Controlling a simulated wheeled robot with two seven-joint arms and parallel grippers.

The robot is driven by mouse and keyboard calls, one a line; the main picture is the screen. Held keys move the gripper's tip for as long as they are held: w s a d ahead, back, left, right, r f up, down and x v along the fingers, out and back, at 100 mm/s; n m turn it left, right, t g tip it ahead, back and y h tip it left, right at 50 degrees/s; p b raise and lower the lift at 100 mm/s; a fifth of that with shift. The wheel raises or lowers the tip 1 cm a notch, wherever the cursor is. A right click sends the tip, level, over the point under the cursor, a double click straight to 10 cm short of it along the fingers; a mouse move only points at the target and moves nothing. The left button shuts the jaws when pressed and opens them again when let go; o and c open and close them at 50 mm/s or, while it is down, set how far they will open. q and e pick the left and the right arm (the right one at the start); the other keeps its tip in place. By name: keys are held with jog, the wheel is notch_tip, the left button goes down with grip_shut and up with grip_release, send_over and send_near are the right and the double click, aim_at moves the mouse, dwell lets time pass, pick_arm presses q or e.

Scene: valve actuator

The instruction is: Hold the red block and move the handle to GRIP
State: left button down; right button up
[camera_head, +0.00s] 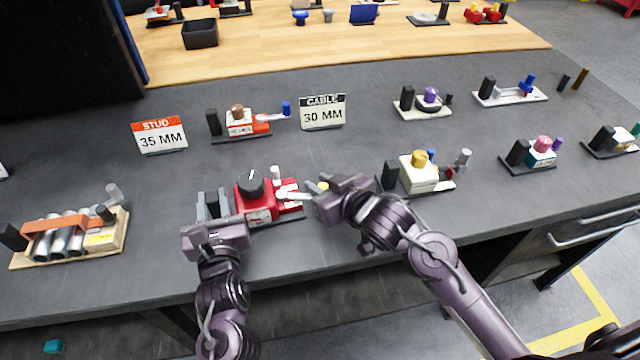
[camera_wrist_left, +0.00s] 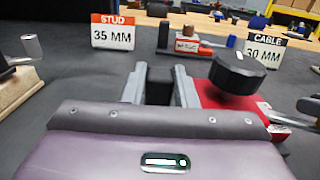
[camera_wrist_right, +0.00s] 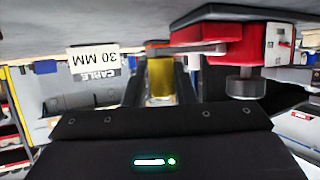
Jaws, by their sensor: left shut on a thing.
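The red block (camera_head: 257,207) sits on a dark base near the front of the grey bench, with a black round knob (camera_head: 251,185) on top. A black upright post (camera_wrist_left: 159,86) stands at its left end. My left gripper (camera_head: 213,204) is shut on this post. The block's handle (camera_head: 289,192) points right and ends in a yellow grip (camera_wrist_right: 160,76). My right gripper (camera_head: 319,192) is at the handle's end, fingers on either side of the yellow grip, seemingly open. Whether they touch it is unclear. The label on the block's front is too small to read.
A cream block device (camera_head: 418,172) stands just right of my right gripper. A tube rack (camera_head: 70,235) is at the left. Behind are a STUD 35 MM sign (camera_head: 159,135), a red-and-white device (camera_head: 241,124) and a CABLE 30 MM sign (camera_head: 322,113). The bench between is clear.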

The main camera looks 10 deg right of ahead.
jog(key=o, duration=0.4)
jog(key=shift+d, duration=0.2)
jog(key=shift+a, duration=0.15)
jog(key=shift+v, duration=6.05)
jog(key=shift+c, duration=0.2)
